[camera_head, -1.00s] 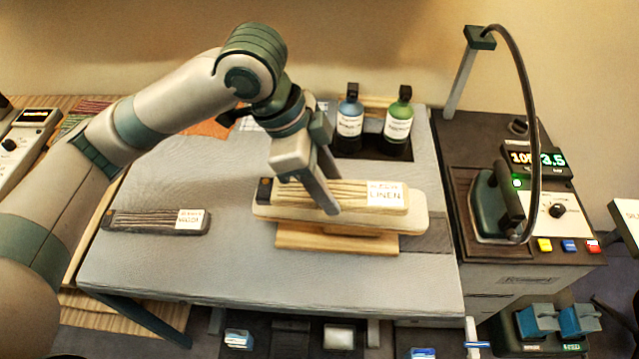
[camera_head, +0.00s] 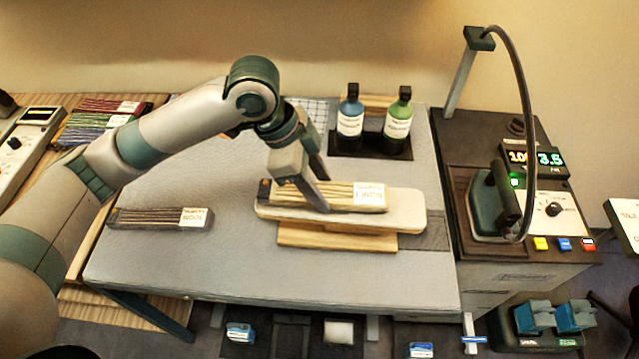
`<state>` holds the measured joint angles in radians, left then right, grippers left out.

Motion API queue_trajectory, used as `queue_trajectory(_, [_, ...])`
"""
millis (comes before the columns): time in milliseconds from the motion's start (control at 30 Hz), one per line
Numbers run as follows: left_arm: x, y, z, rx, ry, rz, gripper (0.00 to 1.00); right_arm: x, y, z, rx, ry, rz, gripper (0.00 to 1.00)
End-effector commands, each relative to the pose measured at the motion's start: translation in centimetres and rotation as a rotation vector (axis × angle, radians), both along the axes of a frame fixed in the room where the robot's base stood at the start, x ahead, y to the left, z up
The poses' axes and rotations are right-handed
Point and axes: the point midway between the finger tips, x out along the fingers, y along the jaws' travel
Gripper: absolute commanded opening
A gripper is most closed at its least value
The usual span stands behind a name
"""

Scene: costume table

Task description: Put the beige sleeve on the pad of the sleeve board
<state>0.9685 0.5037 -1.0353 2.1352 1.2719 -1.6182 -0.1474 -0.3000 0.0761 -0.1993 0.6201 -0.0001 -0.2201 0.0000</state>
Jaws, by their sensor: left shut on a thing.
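The beige sleeve (camera_head: 340,196), with a white label at its right end, lies along the pale pad (camera_head: 408,212) of the sleeve board (camera_head: 335,238). It sits toward the left and back part of the pad, and its left end is close to the pad's left end. Whether the sleeve's underside fully touches the pad is hard to tell. My right gripper is not in view.
A dark grey sleeve (camera_head: 160,218) with a white label lies on the table (camera_head: 215,265) at the left. A blue bottle (camera_head: 350,120) and a green bottle (camera_head: 398,122) stand behind the board. An iron (camera_head: 492,205) with a curved hose stands on the unit at the right.

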Motion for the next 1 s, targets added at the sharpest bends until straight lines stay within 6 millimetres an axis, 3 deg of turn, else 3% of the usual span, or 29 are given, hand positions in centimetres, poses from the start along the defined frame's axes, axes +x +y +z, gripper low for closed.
queue_trajectory(533, [-0.02, 0.01, -1.31, 0.000, 0.000, -0.001, 0.19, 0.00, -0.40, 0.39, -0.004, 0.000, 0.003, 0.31])
queue_trajectory(567, [-0.01, 0.01, -1.29, 0.000, -0.001, -0.001, 0.50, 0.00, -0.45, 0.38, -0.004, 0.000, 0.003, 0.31])
queue_trajectory(600, [-0.01, 0.00, -1.29, 0.000, -0.001, -0.001, 0.59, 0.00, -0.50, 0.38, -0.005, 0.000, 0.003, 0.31])
queue_trajectory(1000, [0.01, -0.01, -1.04, 0.000, -0.002, -0.001, 0.61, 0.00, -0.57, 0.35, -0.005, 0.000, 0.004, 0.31])
